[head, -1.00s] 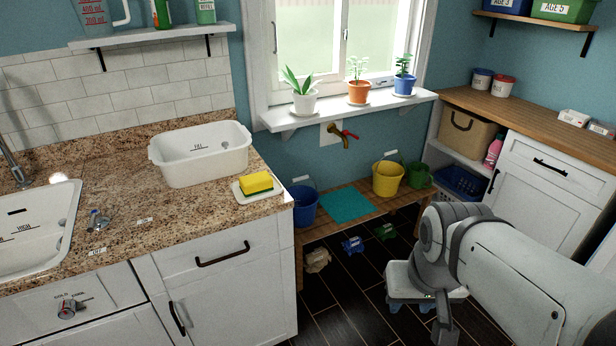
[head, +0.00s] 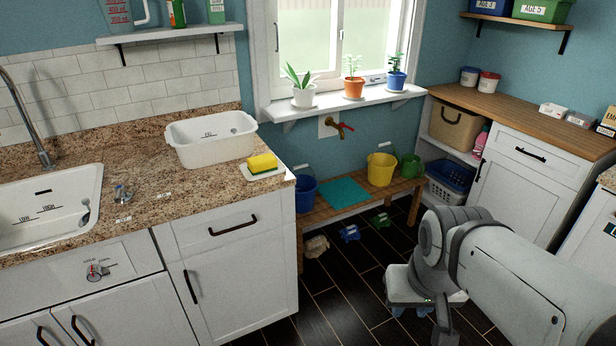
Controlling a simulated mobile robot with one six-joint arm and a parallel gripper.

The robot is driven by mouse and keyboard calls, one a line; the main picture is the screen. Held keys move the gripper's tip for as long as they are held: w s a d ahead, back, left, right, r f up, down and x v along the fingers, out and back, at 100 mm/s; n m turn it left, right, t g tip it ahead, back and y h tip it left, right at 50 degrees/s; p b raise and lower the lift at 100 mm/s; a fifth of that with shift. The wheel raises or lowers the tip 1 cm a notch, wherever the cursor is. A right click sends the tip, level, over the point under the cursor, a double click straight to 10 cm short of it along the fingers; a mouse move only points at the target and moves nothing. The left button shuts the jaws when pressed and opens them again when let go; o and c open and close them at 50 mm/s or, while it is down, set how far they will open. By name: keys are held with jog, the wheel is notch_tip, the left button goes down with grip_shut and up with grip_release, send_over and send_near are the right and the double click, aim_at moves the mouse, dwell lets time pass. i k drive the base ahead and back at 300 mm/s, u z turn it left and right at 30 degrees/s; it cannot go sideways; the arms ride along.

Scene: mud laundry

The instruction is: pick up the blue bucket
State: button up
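The blue bucket (head: 306,194) stands upright at the left end of the low wooden bench (head: 345,203) under the window. The counter corner hides part of its left side. A teal mat (head: 344,192) lies to its right, and a yellow bucket (head: 381,169) stands beyond the mat. My arm comes in from the lower right. My gripper (head: 442,338) is at the bottom edge, well to the right of and nearer than the blue bucket. Its fingers are mostly cut off or hidden, so its opening does not show.
The granite counter (head: 130,205) with a white tub (head: 211,143) and a yellow sponge (head: 262,163) stands left of the bench. Several small colored items, including a blue one (head: 349,233), lie under the bench. Dark floor (head: 338,305) is open in front of it.

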aim_at(306, 187)
jog(key=z, duration=0.65)
jog(key=i, duration=2.5)
jog(key=u, duration=1.1)
jog(key=i, duration=1.05)
jog(key=u, duration=0.6)
